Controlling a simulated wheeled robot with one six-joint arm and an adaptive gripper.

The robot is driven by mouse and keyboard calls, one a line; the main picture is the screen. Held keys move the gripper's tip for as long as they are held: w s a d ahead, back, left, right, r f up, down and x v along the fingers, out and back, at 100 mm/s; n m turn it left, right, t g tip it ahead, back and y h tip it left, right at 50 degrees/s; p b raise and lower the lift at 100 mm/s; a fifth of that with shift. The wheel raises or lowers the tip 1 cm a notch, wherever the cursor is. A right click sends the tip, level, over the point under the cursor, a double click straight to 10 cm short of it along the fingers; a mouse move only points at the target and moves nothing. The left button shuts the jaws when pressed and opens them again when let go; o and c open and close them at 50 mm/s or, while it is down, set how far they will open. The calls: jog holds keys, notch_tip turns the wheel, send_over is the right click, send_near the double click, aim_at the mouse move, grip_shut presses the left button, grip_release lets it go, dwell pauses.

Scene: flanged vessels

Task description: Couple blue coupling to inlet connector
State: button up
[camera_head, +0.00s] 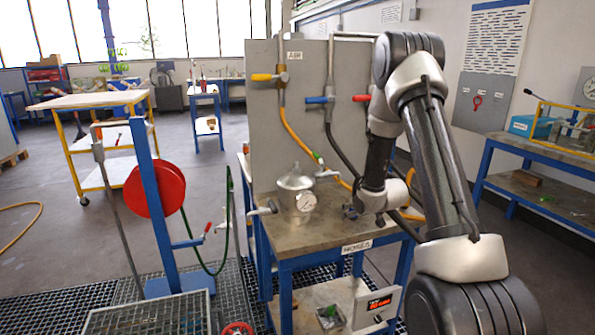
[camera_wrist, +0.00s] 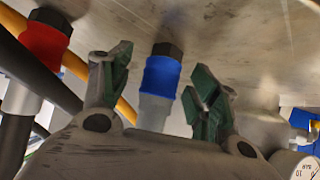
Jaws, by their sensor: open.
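The blue coupling (camera_wrist: 162,77) shows in the wrist view, a blue band on a grey sleeve with a dark hex end against a metallic surface. My gripper (camera_wrist: 160,92) is open, with one green-padded finger on each side of the coupling; a gap shows on both sides. In the head view my gripper (camera_head: 355,212) is low over the bench, and the coupling cannot be made out there. A steel vessel (camera_head: 296,190) with a round gauge stands left of it. Pipe stubs stick out of its sides; I cannot tell which is the inlet connector.
A red coupling (camera_wrist: 45,40) with a dark hose, and a yellow hose, lie close left of my fingers in the wrist view. A grey panel (camera_head: 300,110) with valves stands behind the bench (camera_head: 330,235). A red reel (camera_head: 155,188) stands to the left.

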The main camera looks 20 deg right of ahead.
jog(key=shift+c, duration=0.4)
grip_shut()
jog(key=shift+r, duration=0.2)
jog(key=shift+r, duration=2.4)
